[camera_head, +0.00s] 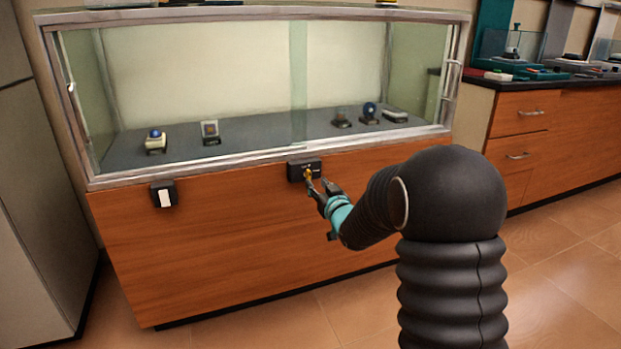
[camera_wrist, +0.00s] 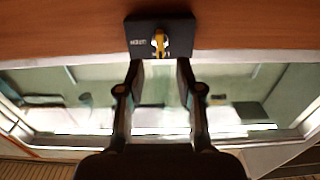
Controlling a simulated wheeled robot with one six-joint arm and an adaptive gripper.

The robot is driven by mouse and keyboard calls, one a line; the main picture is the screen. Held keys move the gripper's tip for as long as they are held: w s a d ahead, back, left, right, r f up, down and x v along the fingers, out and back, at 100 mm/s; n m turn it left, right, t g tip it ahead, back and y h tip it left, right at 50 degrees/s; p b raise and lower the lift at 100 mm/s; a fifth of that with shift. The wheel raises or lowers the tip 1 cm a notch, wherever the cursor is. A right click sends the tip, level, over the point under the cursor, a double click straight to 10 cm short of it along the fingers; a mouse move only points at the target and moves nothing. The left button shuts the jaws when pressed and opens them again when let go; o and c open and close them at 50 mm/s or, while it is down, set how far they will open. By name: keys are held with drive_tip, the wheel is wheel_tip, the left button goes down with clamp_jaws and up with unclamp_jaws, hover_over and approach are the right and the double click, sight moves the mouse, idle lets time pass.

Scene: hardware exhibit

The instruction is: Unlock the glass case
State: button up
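The glass case (camera_head: 290,152) stands on a wooden base, with a black lock box (camera_head: 298,172) on the front just under the glass. A yellow key (camera_head: 309,174) sits at the lock's face. In the wrist view the lock box (camera_wrist: 180,24) is at the top, with the key (camera_wrist: 159,42) in its middle. My gripper (camera_head: 324,188) is close in front of the lock. In the wrist view my gripper (camera_wrist: 160,66) has its two fingers apart, one on each side below the key, with a gap between them. Whether the fingertips reach the key's depth is unclear. Small lettering on the lock is unreadable.
A small black box with a white face (camera_head: 165,196) is mounted on the base at left. A drawer cabinet (camera_head: 530,125) is at right. The tiled floor (camera_head: 560,250) there is clear.

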sight(310, 176)
drive_tip(key=x, duration=0.5)
drive_tip(key=shift+w+a, duration=0.1)
drive_tip(key=shift+w, duration=0.3)
clamp_jaws()
